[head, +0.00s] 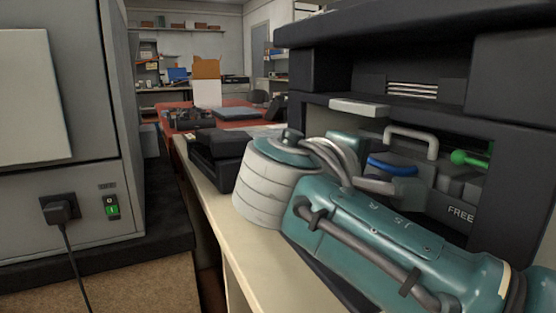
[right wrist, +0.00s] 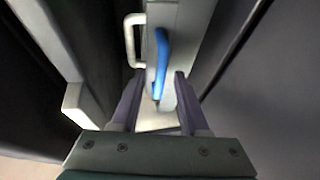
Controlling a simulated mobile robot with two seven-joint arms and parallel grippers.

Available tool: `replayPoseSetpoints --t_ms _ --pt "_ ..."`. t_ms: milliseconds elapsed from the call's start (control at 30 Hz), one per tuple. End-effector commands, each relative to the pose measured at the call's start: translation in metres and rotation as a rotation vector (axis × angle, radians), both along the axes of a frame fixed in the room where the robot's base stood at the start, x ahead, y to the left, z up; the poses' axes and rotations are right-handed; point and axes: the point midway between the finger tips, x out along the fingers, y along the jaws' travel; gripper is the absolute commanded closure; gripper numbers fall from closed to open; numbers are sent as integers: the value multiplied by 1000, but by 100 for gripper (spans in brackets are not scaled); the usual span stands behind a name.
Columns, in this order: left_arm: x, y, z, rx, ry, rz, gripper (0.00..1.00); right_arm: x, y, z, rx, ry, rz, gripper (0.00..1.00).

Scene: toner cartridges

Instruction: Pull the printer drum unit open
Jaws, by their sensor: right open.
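The dark printer (head: 500,75) stands at the right of the head view with its front bay open. Inside are a pale looped handle (head: 412,138), a blue handle (head: 392,165) and a green round-ended lever (head: 470,158). I cannot tell which part is the drum unit. My right gripper (right wrist: 159,78) is open in the right wrist view. Its fingers lie either side of the near end of the blue handle (right wrist: 161,60), with gaps visible. The pale handle (right wrist: 132,40) is left of it. My teal right arm hides the lower bay in the head view. My left gripper is not in view.
A light-topped bench (head: 225,225) runs along the printer, with a black device (head: 215,158) farther back. A grey machine (head: 60,130) with a plugged cable stands at the left. A narrow gap separates it from the bench. Bay walls lie close on both sides of my right gripper.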

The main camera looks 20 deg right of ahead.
Motion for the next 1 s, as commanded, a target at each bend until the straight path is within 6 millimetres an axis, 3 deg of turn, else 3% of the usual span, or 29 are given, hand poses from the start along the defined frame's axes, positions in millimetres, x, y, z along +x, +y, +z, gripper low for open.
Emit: replayPoseSetpoints --t_ms 67,400,1000 --pt "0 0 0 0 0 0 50 0 0 0 0 0 0 61" --pt "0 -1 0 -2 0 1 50 0 0 0 0 1 0 99" --pt "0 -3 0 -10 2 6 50 0 0 0 0 0 0 100"
